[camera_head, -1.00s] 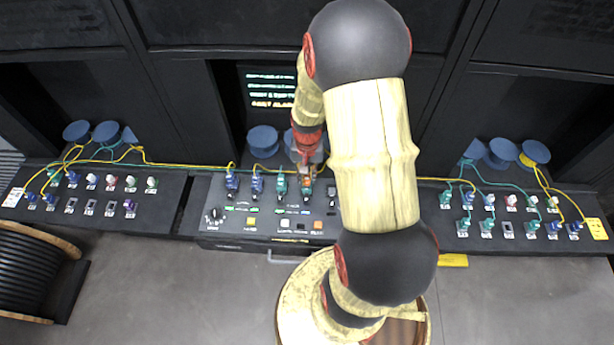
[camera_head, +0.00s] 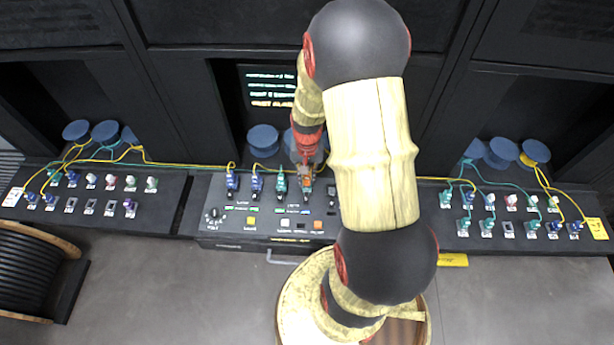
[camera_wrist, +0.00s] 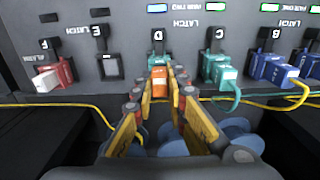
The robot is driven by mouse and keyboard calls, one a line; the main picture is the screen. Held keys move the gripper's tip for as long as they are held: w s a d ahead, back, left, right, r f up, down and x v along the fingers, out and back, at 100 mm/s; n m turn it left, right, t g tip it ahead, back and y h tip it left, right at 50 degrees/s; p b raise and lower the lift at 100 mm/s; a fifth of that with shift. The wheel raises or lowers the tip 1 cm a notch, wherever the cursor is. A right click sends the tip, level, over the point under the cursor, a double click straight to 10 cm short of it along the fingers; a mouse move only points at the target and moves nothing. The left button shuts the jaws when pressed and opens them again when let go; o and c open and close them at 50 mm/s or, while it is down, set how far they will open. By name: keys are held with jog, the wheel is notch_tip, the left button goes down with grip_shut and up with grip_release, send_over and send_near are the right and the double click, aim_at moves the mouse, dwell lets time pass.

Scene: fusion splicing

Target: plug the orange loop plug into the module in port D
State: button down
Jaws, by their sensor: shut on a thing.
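The orange loop plug (camera_wrist: 159,84) is between the fingertips of my gripper (camera_wrist: 160,96) in the wrist view, in line with the column marked D. A teal module (camera_wrist: 158,61) shows just beyond the plug, at port D; the plug's front meets or nearly meets it, and I cannot tell how deep it sits. In the head view my gripper (camera_head: 306,166) is above the middle panel, with the orange plug (camera_head: 306,186) below it. My gripper is shut on the orange plug.
A teal plug (camera_wrist: 222,72) with a cable stands at port C, beside my fingers. Blue plugs (camera_wrist: 272,68) are at B. Port E (camera_wrist: 110,66) is an empty slot. A red-and-white plug (camera_wrist: 52,76) is at F. A yellow cable runs under the fingers.

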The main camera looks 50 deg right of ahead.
jog(key=shift+f, duration=0.35)
jog(key=c, duration=1.7)
grip_release()
jog(key=shift+r, duration=0.1)
notch_tip(320, 180, up, 12)
jog(key=shift+f, duration=0.1)
